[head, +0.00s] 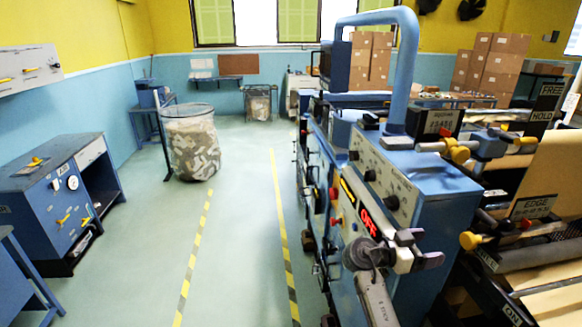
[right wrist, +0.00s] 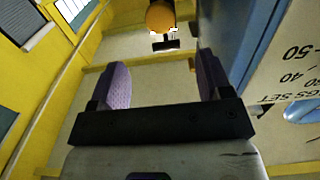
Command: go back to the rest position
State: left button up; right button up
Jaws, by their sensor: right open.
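My right gripper (head: 424,247) is in front of the blue machine console (head: 440,192), near the panel with the red OFF display (head: 368,222). Its two dark fingers are apart. In the right wrist view, the purple finger pads of the right gripper (right wrist: 164,78) stand wide apart with nothing between them. A yellow-orange rounded thing (right wrist: 161,17) shows beyond the fingertips. My left gripper is not in the head view.
A blue tube frame (head: 408,60) rises above the console. Paper rollers with yellow knobs (head: 470,240) are at the right. A wire bin of scrap (head: 192,145) and a blue cabinet (head: 50,195) stand left. The floor between the striped lines is clear.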

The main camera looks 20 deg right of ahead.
jog(key=shift+f, duration=0.1)
jog(key=s+a+f+n+t+y, duration=0.3)
jog(key=s+a+f+n, duration=0.2)
jog(key=f, duration=0.4)
jog(key=s+a+f+n+t+y, duration=0.35)
jog(key=s+f+n, duration=0.2)
jog(key=f, duration=0.35)
jog(key=s+a+f+n+t+y, duration=0.2)
jog(key=s+a+f+n+y, duration=0.1)
jog(key=s+a+f+n, duration=0.4)
jog(key=s+a+f+n+y, duration=0.2)
jog(key=s+a+n+y, duration=0.15)
jog(key=s+a, duration=0.3)
jog(key=s+a+f+n+y, duration=0.2)
jog(key=s+a+y, duration=0.3)
jog(key=s, duration=0.2)
notch_tip(320, 180, up, 14)
jog(key=p, duration=1.3)
jog(key=shift+d, duration=0.15)
jog(key=shift+g, duration=0.25)
